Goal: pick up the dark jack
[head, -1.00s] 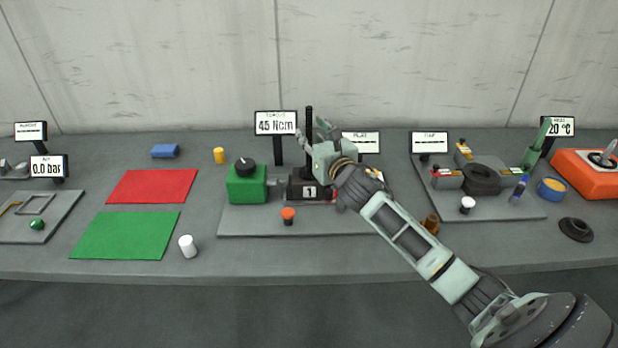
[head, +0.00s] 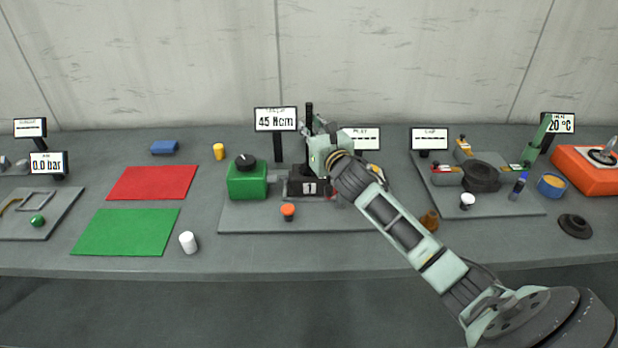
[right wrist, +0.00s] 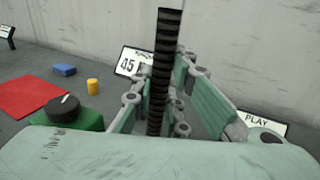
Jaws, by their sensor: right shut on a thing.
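The dark jack (head: 309,187) stands upright on a grey plate, its dark block marked "1" and its black threaded spindle rising from it. In the right wrist view the ribbed spindle (right wrist: 164,75) rises between the fingers. My right gripper (head: 312,140) is at the spindle above the block and is shut on it. The gripper also fills much of the right wrist view (right wrist: 158,100). The gripper hides part of the spindle and the right end of the block. My left gripper is not in view.
A green box with a black knob (head: 247,183) joins the jack's left side. An orange button (head: 288,211) is in front. The torque sign (head: 276,120) reads 45 Ncm behind. Red (head: 152,183) and green (head: 126,232) mats lie left; a white cylinder (head: 188,242) stands beside the green one.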

